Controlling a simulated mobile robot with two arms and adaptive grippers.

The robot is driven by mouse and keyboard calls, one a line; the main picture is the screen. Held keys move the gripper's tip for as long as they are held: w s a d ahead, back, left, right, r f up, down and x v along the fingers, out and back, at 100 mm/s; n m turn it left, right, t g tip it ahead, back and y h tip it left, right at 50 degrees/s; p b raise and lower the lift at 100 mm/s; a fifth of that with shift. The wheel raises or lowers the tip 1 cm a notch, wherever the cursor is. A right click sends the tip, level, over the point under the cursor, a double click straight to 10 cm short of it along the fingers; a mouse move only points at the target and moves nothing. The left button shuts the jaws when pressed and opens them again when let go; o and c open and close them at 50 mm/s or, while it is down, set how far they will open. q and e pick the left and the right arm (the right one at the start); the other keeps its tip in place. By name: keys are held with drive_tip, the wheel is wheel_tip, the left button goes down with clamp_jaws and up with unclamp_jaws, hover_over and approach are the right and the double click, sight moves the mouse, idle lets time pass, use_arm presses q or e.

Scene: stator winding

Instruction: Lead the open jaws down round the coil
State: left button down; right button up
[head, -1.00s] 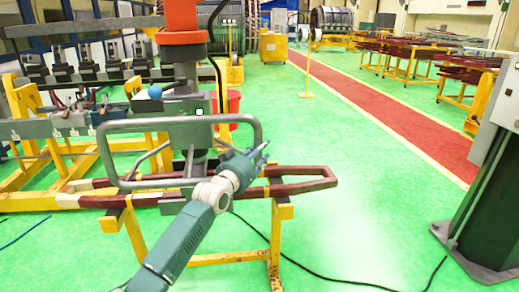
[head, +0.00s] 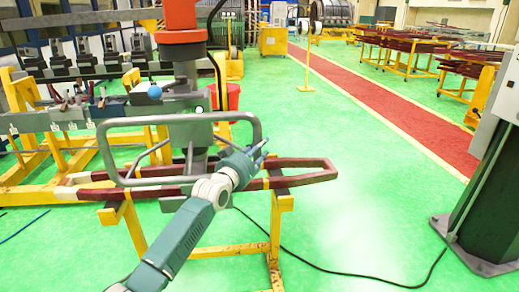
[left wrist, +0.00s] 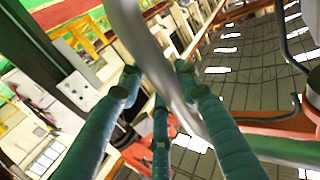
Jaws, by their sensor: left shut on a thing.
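The coil (head: 306,179) is a long dark red loop with light bands. It lies across a yellow stand, and its right end sticks out to the right. My left gripper (head: 262,151) is in front of the coil in the head view, at the right end of a grey bent tube (head: 180,121). In the left wrist view its green fingers (left wrist: 157,76) stand apart with a blurred grey tube (left wrist: 165,70) running between them, and it is shut on this tube. The coil cannot be made out in the left wrist view. My right gripper is not in view.
The yellow stand (head: 275,230) carries the coil. A grey column with an orange top (head: 182,17) rises behind the tube. A yellow bench with clamps is at the left. A dark post (head: 480,200) stands at the right. Green floor between is free except for a black cable.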

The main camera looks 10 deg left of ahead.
use_arm(q)
drive_tip(key=shift+r, duration=0.1)
drive_tip(key=c, duration=1.2)
unclamp_jaws()
drive_tip(key=shift+o, duration=0.2)
drive_tip(key=shift+s, duration=0.1)
